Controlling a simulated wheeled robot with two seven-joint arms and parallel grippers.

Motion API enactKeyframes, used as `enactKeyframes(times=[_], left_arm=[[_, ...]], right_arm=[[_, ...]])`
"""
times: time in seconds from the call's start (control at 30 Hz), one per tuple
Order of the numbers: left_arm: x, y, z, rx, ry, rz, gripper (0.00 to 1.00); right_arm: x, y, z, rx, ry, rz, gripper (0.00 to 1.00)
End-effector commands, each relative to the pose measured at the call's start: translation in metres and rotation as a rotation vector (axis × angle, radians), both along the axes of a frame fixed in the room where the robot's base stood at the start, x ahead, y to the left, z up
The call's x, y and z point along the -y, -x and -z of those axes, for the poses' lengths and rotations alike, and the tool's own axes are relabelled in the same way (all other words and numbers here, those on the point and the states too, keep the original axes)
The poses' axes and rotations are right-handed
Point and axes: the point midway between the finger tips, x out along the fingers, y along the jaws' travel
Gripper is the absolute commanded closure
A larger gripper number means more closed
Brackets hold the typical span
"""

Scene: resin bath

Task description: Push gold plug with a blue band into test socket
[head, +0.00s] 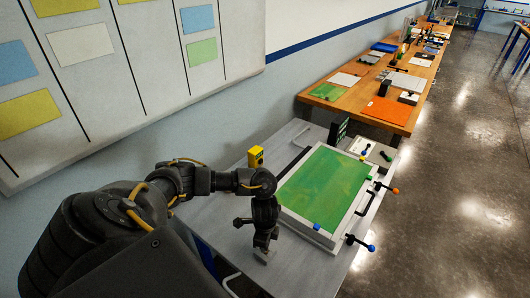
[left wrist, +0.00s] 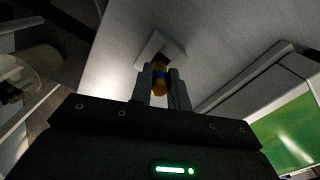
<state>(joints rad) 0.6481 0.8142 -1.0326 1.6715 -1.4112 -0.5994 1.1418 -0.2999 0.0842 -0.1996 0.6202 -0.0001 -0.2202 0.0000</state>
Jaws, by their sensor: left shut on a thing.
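A gold plug with a blue band (left wrist: 159,86) is between the fingers of my left gripper (left wrist: 165,88), which is shut on it. The plug's far end lies over the test socket, a pale square block (left wrist: 149,46) with a dark opening, in the left wrist view. I cannot tell whether the tip is inside the opening or just in front of it. In the head view my left gripper (head: 265,250) points down near the front of the grey table, left of the green-topped bath, and the plug is hidden or too small to make out. My right gripper is in neither view.
The white-framed bath with a green surface (head: 325,187) stands right of my left gripper, with levers along its right side. A yellow block (head: 256,157) stands behind my arm. Bare grey tabletop (head: 226,232) lies left of the gripper. A wooden bench (head: 361,95) stands farther back.

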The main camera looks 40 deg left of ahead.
Motion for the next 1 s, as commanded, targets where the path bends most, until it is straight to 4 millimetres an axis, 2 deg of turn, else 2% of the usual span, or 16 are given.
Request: enactKeyframes(times=[0.13, 0.37, 0.4, 0.53, 0.83, 1.0], left_arm=[[0.001, -0.001, 0.017, 0.001, 0.002, 0.000, 1.00], [0.001, -0.001, 0.019, 0.002, 0.001, 0.001, 1.00], [0.001, -0.001, 0.019, 0.001, 0.000, 0.001, 0.79], [0.001, -0.001, 0.019, 0.001, 0.000, 0.001, 0.62], [0.001, -0.001, 0.018, 0.003, 0.001, 0.001, 0.61], [0.001, -0.002, -0.001, 0.005, 0.002, 0.003, 0.61]], right_arm=[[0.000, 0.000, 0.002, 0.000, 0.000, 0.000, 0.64], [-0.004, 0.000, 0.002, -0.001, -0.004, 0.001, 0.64], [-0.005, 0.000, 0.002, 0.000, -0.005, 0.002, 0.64], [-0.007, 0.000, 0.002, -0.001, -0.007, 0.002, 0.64], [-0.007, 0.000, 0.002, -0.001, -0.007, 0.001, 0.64], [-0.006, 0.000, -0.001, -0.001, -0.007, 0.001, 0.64]])
